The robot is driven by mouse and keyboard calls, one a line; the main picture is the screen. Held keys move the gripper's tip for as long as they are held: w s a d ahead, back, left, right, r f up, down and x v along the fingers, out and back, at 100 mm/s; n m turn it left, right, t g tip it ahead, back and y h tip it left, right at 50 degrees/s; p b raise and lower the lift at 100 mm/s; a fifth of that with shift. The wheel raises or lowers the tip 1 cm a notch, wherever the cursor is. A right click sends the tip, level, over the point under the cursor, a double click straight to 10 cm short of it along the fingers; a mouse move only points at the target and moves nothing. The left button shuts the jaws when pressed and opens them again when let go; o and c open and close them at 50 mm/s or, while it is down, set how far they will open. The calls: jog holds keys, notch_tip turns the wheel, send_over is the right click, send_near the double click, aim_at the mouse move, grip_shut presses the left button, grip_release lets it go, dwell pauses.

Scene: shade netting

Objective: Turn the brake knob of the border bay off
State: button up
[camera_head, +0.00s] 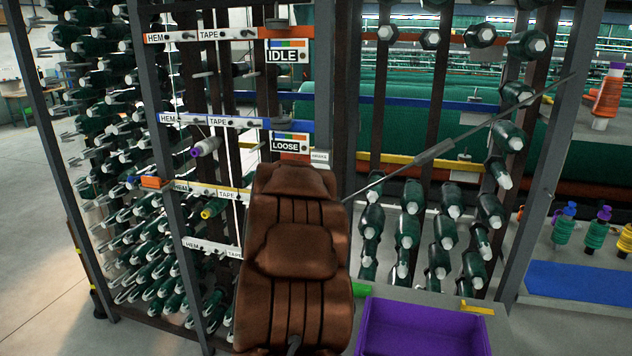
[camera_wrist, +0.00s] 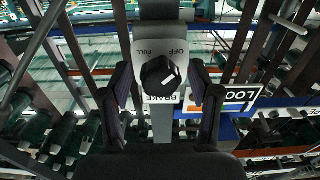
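In the wrist view a black knob (camera_wrist: 159,76) with a white mark sits on a pale plate (camera_wrist: 181,62). The plate reads OFF and FULL above the knob and BRAKE (camera_wrist: 161,99) below it, upside down. My gripper (camera_wrist: 162,84) is open, one finger on each side of the knob. Gaps show between knob and fingers, so it does not look gripped. A LOOSE sign (camera_wrist: 240,98), partly cut off, is right of the knob. In the head view my brown-covered arm hides the gripper and knob; the LOOSE sign (camera_head: 285,146) shows just above the arm. No border label is readable.
An IDLE sign (camera_head: 288,56) hangs higher up. Rails marked HEM and TAPE (camera_head: 217,122) and many green bobbins (camera_head: 405,230) fill the rack. Dark posts (camera_head: 333,100) and a slanted grey rod (camera_head: 440,147) stand near my arm. A purple bin (camera_head: 424,328) is at lower right.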

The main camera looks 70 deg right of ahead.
jog(key=s+a, duration=0.1)
jog(key=a, duration=1.1)
dwell(0.8)
jog(key=w+a+f+n+t+y, duration=0.3)
jog(key=w+a+n+t+y, duration=0.15)
jog(key=w+a, duration=0.65)
jog(key=w+a+f+n+t+y, duration=0.3)
jog(key=w+a+y, duration=0.4)
jog(key=a, duration=0.6)
jog(key=s+a+f+n+g+y, duration=0.1)
jog(key=a+f+n+y, duration=0.1)
jog(key=a, duration=0.6)
jog(key=a+f+n+g+y, duration=0.1)
jog(key=a+f+n+y, duration=0.15)
jog(key=a, duration=0.65)
jog(key=s+a+f+n+g+y, duration=0.2)
jog(key=s+a+g+y, duration=0.1)
jog(key=s+a, duration=0.55)
jog(key=s+a+n+g, duration=0.1)
jog(key=s+a+g, duration=0.1)
jog(key=s, duration=0.7)
jog(key=s+a+n+g+h, duration=0.1)
jog(key=s+g, duration=0.3)
jog(key=s, duration=0.5)
jog(key=shift+a+n, duration=0.3)
jog(key=shift+a, duration=0.25)
